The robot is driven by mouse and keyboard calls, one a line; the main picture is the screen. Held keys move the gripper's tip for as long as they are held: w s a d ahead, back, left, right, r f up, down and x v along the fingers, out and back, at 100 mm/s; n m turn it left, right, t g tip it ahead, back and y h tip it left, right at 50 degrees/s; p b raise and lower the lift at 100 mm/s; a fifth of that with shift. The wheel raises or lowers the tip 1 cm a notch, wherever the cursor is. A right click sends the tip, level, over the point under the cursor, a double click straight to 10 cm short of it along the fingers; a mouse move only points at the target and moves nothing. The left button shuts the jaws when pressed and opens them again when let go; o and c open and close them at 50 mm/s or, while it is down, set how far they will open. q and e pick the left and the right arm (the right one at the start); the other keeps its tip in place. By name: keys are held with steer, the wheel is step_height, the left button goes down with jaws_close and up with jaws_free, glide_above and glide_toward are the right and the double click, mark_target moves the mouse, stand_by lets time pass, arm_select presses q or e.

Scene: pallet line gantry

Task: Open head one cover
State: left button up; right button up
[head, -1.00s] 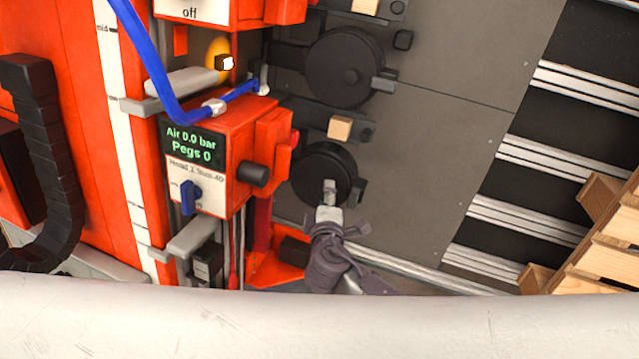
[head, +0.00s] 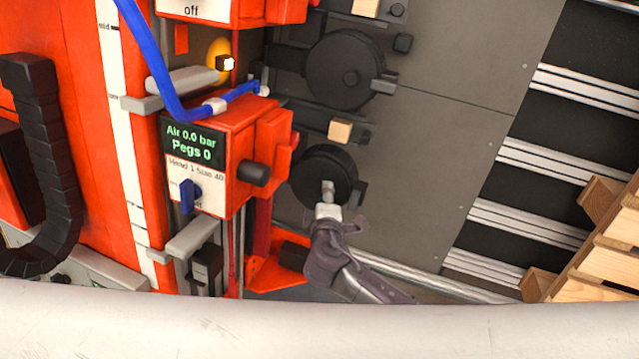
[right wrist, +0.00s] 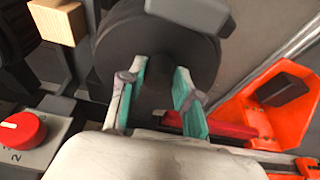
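The head one unit (head: 215,155) is a red box whose screen reads "Air 0.0 bar, Pegs 0". To its right is a round black cover (head: 325,165) on the grey panel, and it looks closed. The cover fills the upper middle of the right wrist view (right wrist: 120,50). My right gripper (head: 328,188) is at the front of this cover, over its lower middle. In the right wrist view its two teal-padded fingers (right wrist: 160,88) are spread apart, with dark cover surface between them. Whether they touch a central knob is unclear. My left gripper is not in view.
A second round black cover (head: 345,70) sits above, with a wooden block (head: 340,131) between the two. A blue hose (head: 155,60) runs to the red unit. A red bracket (right wrist: 265,105) stands close right of the fingers. A wooden pallet (head: 600,240) is at right.

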steer(key=shift+w+d, duration=0.3)
steer(key=shift+d, duration=0.05)
steer(key=shift+c, duration=0.3)
steer(key=shift+a+r, duration=0.1)
steer(key=shift+s+a+r+p, duration=0.3)
steer(key=shift+s+a+p, duration=0.15)
steer(key=shift+a, duration=0.2)
steer(key=shift+s+a+r, duration=0.15)
steer(key=shift+s+a, duration=0.05)
steer(key=shift+a, duration=0.1)
steer(key=shift+s+a+r+p, duration=0.15)
steer(key=shift+s+a+r, duration=0.15)
steer(key=shift+a, duration=0.15)
steer(key=shift+s+a+r+p, duration=0.15)
steer(key=shift+s+a, duration=0.15)
steer(key=shift+a, duration=0.15)
steer(key=shift+c, duration=0.2)
steer(key=shift+a, duration=0.1)
